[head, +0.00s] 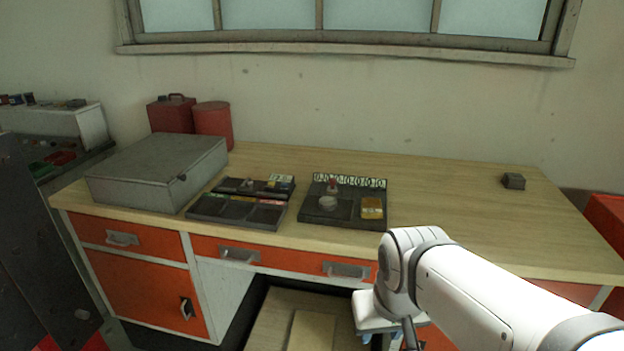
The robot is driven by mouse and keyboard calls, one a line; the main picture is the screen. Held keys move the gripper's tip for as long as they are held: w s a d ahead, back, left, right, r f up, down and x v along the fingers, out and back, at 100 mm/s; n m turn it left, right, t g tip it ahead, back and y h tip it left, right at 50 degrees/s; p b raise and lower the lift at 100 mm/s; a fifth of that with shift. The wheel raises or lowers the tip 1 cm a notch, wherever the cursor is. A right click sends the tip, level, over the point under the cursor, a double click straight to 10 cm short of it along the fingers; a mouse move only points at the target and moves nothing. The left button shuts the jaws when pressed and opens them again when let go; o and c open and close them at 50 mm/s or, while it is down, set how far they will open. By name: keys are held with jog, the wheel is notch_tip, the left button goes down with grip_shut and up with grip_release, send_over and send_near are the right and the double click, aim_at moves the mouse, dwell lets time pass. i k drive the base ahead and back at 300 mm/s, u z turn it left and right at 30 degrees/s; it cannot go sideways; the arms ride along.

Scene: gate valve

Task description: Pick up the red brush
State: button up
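I cannot make out a red brush for certain. A small red upright object (332,186) stands in the dark tray (313,217) at the middle of the workbench; it is too small to tell whether it is the brush. My white arm comes in from the lower right, in front of the bench. My gripper (408,334) points downward at the bottom edge of the head view, below the benchtop edge and apart from the tray. Its fingers are mostly cut off or hidden, so I cannot see whether they are open.
The tray also holds a pale round item (327,203) and a yellow item (372,207). Another compartment tray (236,222) and a grey metal case (160,170) are to the left. A small dark block (513,181) sits far right. The right benchtop (460,205) is largely clear.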

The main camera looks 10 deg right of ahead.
aim_at(332, 190)
jog(key=z, duration=0.05)
jog(key=i, duration=0.9)
jog(key=u, duration=0.05)
